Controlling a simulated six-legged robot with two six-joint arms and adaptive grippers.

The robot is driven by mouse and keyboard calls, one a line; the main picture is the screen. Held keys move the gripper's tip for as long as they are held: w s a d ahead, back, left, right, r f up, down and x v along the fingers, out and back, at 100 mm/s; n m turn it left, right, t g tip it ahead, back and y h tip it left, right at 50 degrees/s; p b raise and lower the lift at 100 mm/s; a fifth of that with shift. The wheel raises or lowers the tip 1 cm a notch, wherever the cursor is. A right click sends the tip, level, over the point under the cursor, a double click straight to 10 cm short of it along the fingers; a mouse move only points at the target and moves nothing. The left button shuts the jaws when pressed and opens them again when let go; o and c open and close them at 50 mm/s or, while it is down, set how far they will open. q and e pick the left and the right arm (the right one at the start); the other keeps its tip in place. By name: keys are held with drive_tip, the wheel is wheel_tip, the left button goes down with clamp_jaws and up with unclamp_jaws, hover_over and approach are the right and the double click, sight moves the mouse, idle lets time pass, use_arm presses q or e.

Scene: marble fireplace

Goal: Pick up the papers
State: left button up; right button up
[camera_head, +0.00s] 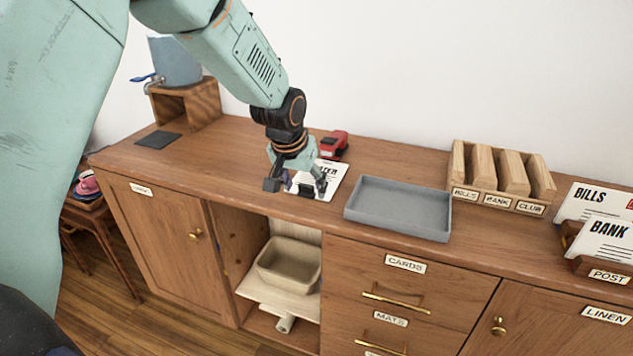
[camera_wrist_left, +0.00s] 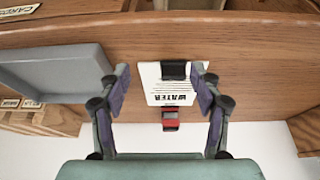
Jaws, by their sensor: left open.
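White papers with a printed heading (camera_head: 331,174) lie on the wooden sideboard top, left of the grey tray. In the left wrist view the top sheet (camera_wrist_left: 166,96) reads "WATER". A black clip (camera_wrist_left: 174,70) sits at the papers' edge near the sideboard's front. A red object with a black part (camera_head: 334,144) stands at the papers' back edge; it also shows in the left wrist view (camera_wrist_left: 170,119). My left gripper (camera_head: 296,188) is open above the papers, and its fingers (camera_wrist_left: 163,80) spread to both sides of them. It partly hides them in the head view. My right gripper is out of view.
An empty grey tray (camera_head: 398,207) is right of the papers. A labelled wooden sorter (camera_head: 500,202) stands behind it, and a post rack with BILLS and BANK sheets (camera_head: 604,240) is at the far right. A dark mat (camera_head: 158,139) lies at the left.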

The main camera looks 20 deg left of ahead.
sight(306, 185)
use_arm(q)
drive_tip(key=w, duration=0.1)
drive_tip(key=w+a+r, duration=0.1)
drive_tip(key=w, duration=0.1)
drive_tip(key=shift+w+a+r+b, duration=0.1)
drive_tip(key=shift+a+r+b, duration=0.1)
drive_tip(key=shift+r+b, duration=0.15)
drive_tip(key=x, duration=0.2)
drive_tip(key=b+x, duration=0.1)
drive_tip(key=a+x, duration=0.1)
drive_tip(key=x, duration=0.1)
drive_tip(key=shift+w+f, duration=0.3)
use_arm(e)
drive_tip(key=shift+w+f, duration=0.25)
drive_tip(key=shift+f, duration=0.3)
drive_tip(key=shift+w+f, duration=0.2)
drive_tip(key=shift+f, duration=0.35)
use_arm(q)
drive_tip(key=shift+d, duration=0.1)
drive_tip(key=shift+c, duration=0.2)
drive_tip(key=c, duration=1.2)
